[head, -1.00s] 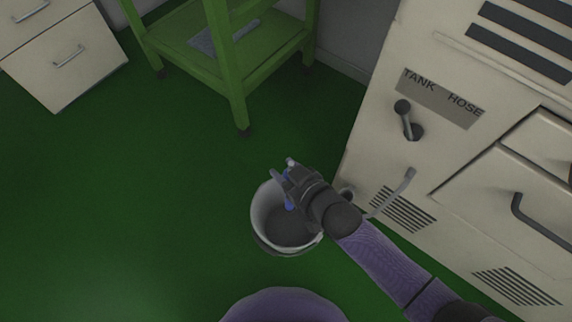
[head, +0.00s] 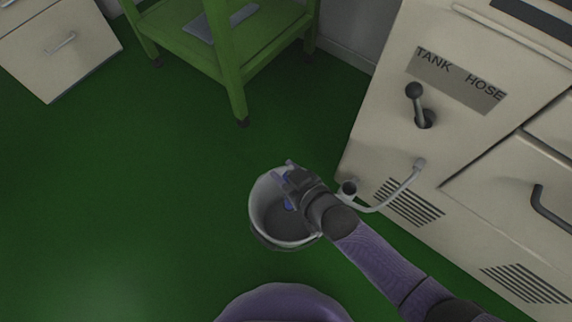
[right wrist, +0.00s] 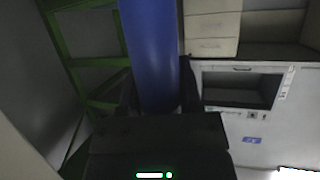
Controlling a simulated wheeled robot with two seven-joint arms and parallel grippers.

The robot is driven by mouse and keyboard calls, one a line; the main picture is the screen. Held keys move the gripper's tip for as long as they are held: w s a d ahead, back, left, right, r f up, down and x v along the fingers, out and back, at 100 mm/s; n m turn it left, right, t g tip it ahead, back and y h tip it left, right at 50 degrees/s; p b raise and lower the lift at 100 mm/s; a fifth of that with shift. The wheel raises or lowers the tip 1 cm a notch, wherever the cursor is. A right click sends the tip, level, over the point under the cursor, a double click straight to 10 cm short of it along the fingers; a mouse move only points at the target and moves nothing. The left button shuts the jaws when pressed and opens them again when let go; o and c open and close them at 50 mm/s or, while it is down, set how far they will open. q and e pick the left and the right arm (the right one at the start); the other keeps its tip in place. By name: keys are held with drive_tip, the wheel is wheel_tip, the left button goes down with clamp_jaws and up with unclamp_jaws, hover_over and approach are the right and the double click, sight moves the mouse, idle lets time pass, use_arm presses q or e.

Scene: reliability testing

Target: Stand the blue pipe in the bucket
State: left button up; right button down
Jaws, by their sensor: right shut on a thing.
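The bucket (head: 259,222), white outside and grey inside, stands on the green floor in front of the machine. My right gripper (head: 287,177) is over the bucket's far right rim and is shut on the blue pipe (head: 289,203). In the head view a short length of the pipe shows below the fingers, inside the bucket's outline; its lower end is hard to make out. In the right wrist view the blue pipe (right wrist: 150,50) runs up from between the fingers. I cannot tell whether the pipe touches the bucket's bottom. My left gripper is out of view.
The cream machine (head: 385,150) with a lever (head: 418,103) stands right of the bucket. A grey hose (head: 400,188) curves from it beside the bucket. A green cart (head: 233,70) stands behind. The green floor to the left is clear.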

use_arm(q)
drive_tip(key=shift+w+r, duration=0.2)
use_arm(e)
wheel_tip(320, 180, down, 7)
drive_tip(key=shift+r, duration=0.2)
drive_tip(key=shift+c, duration=1)
unclamp_jaws()
use_arm(q)
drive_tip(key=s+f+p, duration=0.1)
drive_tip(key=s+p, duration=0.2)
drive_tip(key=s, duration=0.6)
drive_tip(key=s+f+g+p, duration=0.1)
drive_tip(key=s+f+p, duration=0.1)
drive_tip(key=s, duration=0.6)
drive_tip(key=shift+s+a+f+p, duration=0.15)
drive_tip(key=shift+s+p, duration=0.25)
drive_tip(key=shift+p, duration=0.1)
use_arm(e)
drive_tip(key=v, duration=1)
